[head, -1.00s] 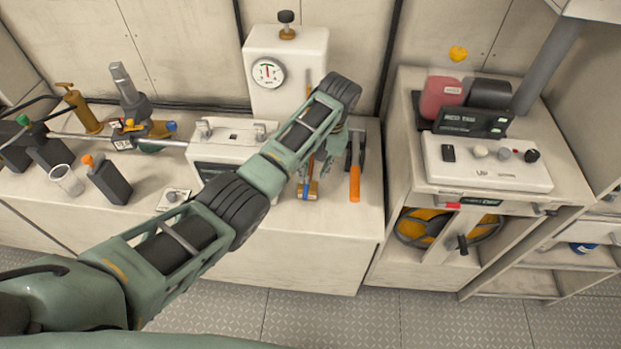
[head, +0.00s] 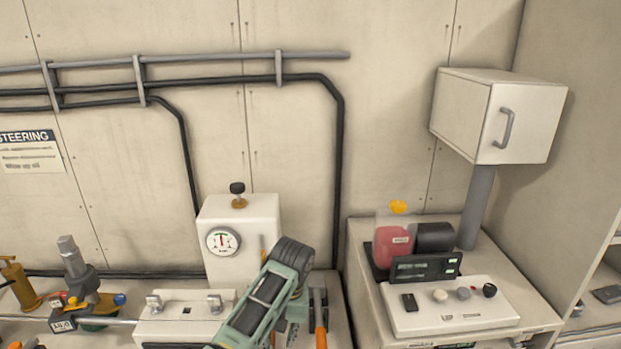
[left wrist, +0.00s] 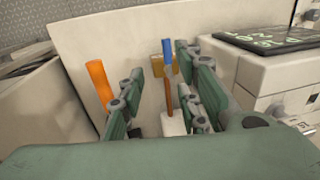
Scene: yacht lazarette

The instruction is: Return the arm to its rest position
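My left arm (head: 262,303) reaches in from the bottom of the head view, in front of the white gauge box (head: 236,262). It ends over the counter near an orange handle (head: 320,325); the arm mostly hides its gripper there. In the left wrist view my left gripper (left wrist: 162,75) has its green fingers spread apart. A slim tool with a blue end and brown shaft (left wrist: 169,75) shows in the gap between them; I cannot tell if they touch it. The orange handle (left wrist: 98,84) stands left of the fingers. My right gripper is not in view.
A white panel with knobs (head: 450,305) and a dark display (head: 426,266) sit on the right-hand counter. A white cabinet (head: 497,115) is on a grey post above. Pipes (head: 190,84) run along the wall. A brass pump (head: 20,283) stands far left.

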